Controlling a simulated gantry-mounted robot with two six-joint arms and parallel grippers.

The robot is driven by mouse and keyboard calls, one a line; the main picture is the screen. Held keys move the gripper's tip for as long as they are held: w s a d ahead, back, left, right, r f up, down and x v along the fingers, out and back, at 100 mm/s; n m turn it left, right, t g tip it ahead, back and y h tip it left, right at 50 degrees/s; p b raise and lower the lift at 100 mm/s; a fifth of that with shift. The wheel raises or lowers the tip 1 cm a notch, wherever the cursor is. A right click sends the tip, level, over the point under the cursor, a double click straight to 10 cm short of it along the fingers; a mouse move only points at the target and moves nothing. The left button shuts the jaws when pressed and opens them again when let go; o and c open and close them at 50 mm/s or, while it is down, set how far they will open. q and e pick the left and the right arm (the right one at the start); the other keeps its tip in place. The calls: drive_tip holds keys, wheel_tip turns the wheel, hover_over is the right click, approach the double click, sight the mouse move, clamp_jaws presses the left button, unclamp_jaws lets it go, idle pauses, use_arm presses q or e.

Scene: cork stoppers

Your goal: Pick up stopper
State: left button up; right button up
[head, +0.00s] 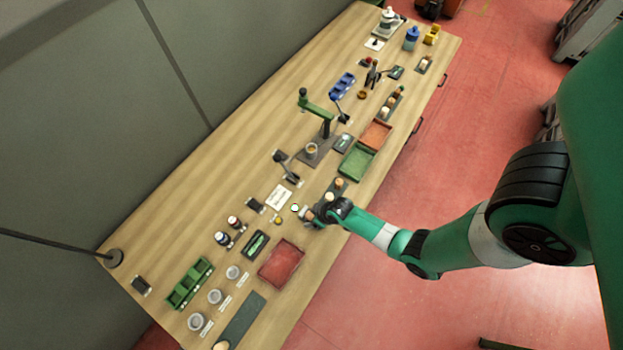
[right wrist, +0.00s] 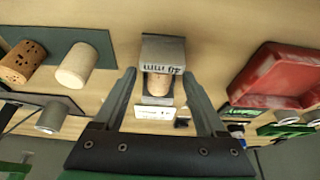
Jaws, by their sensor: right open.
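My right gripper (head: 309,214) is over the near edge of the table in the head view. In the right wrist view its two fingers (right wrist: 158,76) are open and empty. A tan cork stopper (right wrist: 158,84) shows between and beyond the fingers, at a grey block (right wrist: 163,50) marked in mm; I cannot tell whether they touch. To the left, a brown speckled stopper (right wrist: 22,61) and a paler stopper (right wrist: 76,66) are on a dark mat (right wrist: 58,42). My left gripper is not in view.
A red tray (head: 281,263) stands to the left of the gripper in the head view, and a green tray (head: 357,162) beyond it. The red tray also shows in the right wrist view (right wrist: 278,76). A white card (head: 279,197) lies nearby. Bare wood lies along the table's back.

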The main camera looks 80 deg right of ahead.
sight(310, 215)
clamp_jaws()
idle(0.3)
drive_tip(key=shift+r+p, duration=0.3)
drive_tip(key=shift+r, duration=0.2)
wheel_tip(310, 215, up, 3)
drive_tip(key=shift+f+p, duration=0.1)
drive_tip(key=shift+p, duration=0.55)
drive_tip(key=s+a+r+p, duration=0.1)
drive_tip(key=s+r+p, duration=0.7)
drive_tip(key=s, duration=0.6)
drive_tip(key=shift+r, duration=0.6)
